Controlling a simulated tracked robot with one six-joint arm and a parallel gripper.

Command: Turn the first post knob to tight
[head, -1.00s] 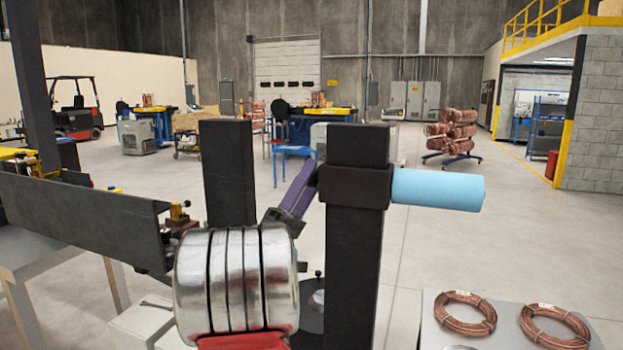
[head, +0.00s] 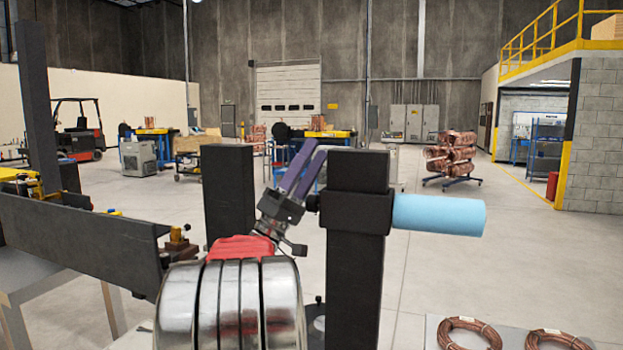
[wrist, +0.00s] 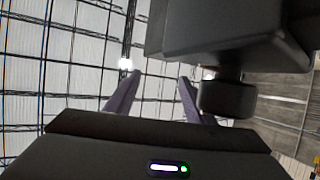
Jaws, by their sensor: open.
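A dark upright post (head: 353,270) stands right of centre in the head view, with a dark collar (head: 356,210) around it. A small dark knob (head: 312,202) sticks out of the collar's left side. A light blue cylinder (head: 438,215) projects from its right side. My gripper (head: 305,150) has purple fingers, open and empty, angled up just left of the post. In the wrist view, my gripper (wrist: 160,75) shows its fingers spread with nothing between them. The knob (wrist: 228,98) and collar (wrist: 235,40) lie right of the fingers, outside the gap. Contact cannot be told.
A second dark post (head: 230,195) stands left of my gripper. A long dark beam (head: 80,235) runs at the left. Copper coils (head: 469,335) lie on a table at lower right. Open floor (head: 440,265) shows to the right.

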